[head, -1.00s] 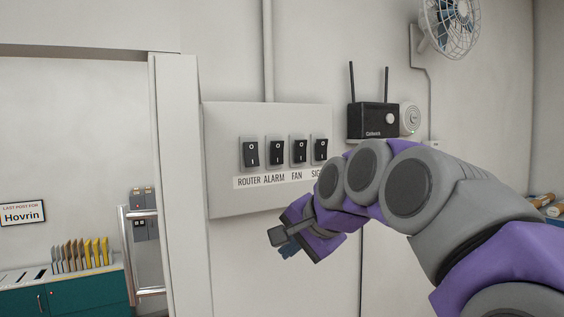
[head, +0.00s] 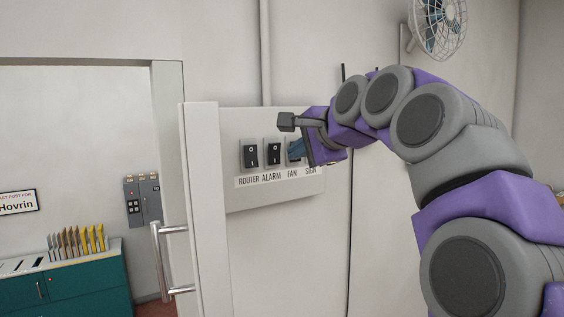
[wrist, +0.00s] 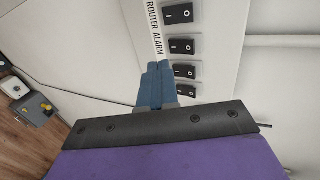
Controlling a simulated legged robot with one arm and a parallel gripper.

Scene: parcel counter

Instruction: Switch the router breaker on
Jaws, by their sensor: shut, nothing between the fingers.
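The switch panel (head: 232,196) is on the wall, with a row of black rocker switches above printed labels. The router switch (head: 249,154) is leftmost, with O at the top and I at the bottom; it also shows at the top of the wrist view (wrist: 178,13). I cannot tell which side is pressed in. The alarm switch (head: 273,151) is right of it. My gripper (head: 296,148) is shut and empty, in front of the fan switch, partly hiding it. My arm hides the sign switch. In the wrist view, the blue fingertips (wrist: 158,68) appear beside the labels.
A white door (head: 205,210) with a metal handle (head: 160,262) stands just left of the panel. A conduit (head: 265,50) runs up from the panel. A wall fan (head: 440,28) is at upper right. A green cabinet (head: 88,283) and grey switch boxes (head: 142,200) are beyond the doorway.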

